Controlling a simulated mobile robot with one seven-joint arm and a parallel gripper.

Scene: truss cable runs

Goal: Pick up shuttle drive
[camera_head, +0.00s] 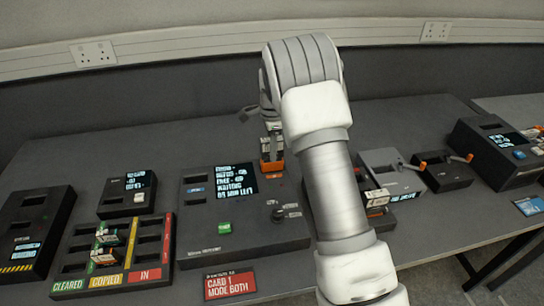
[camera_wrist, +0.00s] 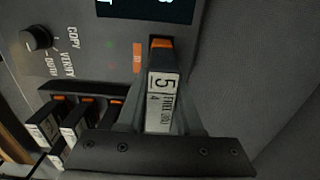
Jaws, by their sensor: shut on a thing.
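The shuttle drive (camera_wrist: 162,90) is a dark slab with an orange end and a white label marked 5. My gripper (camera_wrist: 160,100) is shut on it, one finger on each side. In the head view the drive's orange part (camera_head: 271,165) shows below my gripper (camera_head: 270,138), at the far right corner of the copier (camera_head: 205,246). My arm covers part of this area. I cannot tell whether the drive touches the copier. The copier has a lit screen (camera_head: 233,181), a green button (camera_head: 225,228) and a knob (camera_wrist: 36,38).
More orange-ended drives (camera_wrist: 77,122) stand in a holder at the wrist view's lower left. A tray (camera_head: 82,285) marked CLEARED, COPIED, IN holds drives at left. More black devices (camera_head: 490,155) stand at right. The table behind is clear.

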